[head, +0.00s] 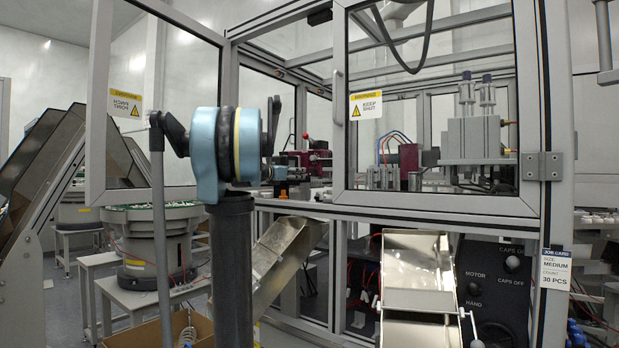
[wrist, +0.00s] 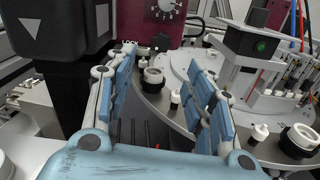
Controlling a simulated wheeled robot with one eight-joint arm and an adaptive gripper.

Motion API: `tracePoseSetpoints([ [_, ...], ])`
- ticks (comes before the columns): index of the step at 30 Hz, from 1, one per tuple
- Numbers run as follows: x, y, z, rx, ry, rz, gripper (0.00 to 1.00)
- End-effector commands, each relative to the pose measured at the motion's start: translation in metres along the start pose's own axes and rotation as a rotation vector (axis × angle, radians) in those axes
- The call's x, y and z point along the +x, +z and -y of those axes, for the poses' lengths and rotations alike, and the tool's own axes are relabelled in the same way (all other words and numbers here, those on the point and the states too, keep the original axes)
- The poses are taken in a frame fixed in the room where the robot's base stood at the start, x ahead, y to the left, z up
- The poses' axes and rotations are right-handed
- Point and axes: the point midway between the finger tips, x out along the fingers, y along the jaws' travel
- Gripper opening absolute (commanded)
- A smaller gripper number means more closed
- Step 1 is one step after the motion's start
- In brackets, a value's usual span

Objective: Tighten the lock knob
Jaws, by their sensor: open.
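In the wrist view a dark red block with a white-marked dial (wrist: 166,8) stands at the top centre, beyond my fingers. Below it a small dark knob-like part (wrist: 160,42) shows beside white lettering that seems to read LOCK; its shape is too small to make out clearly. My gripper (wrist: 163,58) is open and empty, its blue-padded fingers spread on both sides of the view. The dark part lies past the fingertips, apart from them. In the head view a dark red block (head: 318,158) shows inside the cell; the knob and my gripper cannot be made out there.
A grey round table (wrist: 150,100) carries white caps in dark holders (wrist: 153,77). In the head view the left door (head: 100,100) is swung open; a framed glass panel (head: 435,110) covers the right side.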

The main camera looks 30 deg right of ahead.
Motion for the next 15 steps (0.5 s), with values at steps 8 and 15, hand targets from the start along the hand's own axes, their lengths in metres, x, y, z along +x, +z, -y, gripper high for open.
tracePoseSetpoints([
  [8, 0.050, 0.000, 0.000, 0.001, -0.001, 0.000, 0.49],
  [15, 0.090, 0.000, 0.001, 0.001, -0.002, 0.000, 0.49],
])
